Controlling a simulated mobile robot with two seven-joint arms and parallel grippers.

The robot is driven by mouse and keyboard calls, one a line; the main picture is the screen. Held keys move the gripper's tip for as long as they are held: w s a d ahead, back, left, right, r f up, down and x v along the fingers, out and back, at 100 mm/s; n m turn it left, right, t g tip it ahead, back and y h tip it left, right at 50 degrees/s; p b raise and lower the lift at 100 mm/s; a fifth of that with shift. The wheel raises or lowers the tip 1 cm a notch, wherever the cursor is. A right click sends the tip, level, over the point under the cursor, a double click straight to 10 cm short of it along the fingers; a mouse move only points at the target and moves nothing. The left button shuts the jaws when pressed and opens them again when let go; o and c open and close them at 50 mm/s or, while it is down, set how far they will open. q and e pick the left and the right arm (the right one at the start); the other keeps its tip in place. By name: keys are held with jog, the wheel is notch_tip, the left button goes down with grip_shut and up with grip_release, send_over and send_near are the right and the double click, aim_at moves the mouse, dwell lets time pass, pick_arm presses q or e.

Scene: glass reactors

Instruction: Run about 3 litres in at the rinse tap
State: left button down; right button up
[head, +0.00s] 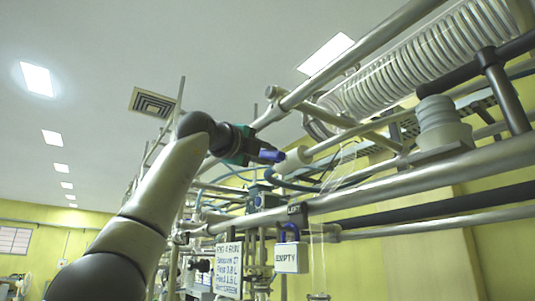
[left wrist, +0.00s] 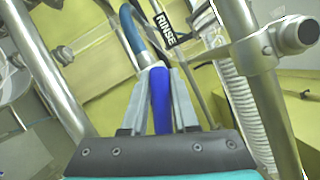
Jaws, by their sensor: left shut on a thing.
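My left gripper (left wrist: 158,82) is shut on a blue tap handle (left wrist: 160,105), with one grey finger on each side of it. Behind the handle is a black RINSE label (left wrist: 164,29), and a blue hose (left wrist: 131,28) runs up beside it. In the head view my left gripper (head: 256,152) reaches up to the pipework, and the blue handle (head: 272,156) sticks out at its tip. The tap's body and outlet are mostly hidden, and I cannot tell whether liquid is flowing. My right gripper is not in view.
Steel frame tubes (head: 420,177) cross close beside and above the gripper. A glass coil condenser (head: 430,58) hangs at upper right. Open space lies at the left.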

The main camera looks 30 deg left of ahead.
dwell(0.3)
pick_arm(q)
jog(key=c, duration=0.7)
grip_release()
jog(key=shift+s+f, duration=0.1)
jog(key=shift+s, duration=0.1)
jog(key=shift+s+a+f+b, duration=0.1)
jog(key=shift+s+f+b, duration=0.2)
jog(key=shift+s+b, duration=1.5)
jog(key=shift+s+a+f+b, duration=0.1)
jog(key=shift+s+f+b, duration=0.3)
jog(key=shift+s, duration=2.75)
jog(key=shift+s+f+b, duration=0.25)
jog(key=shift+s+b, duration=0.9)
jog(key=shift+s, duration=1.3)
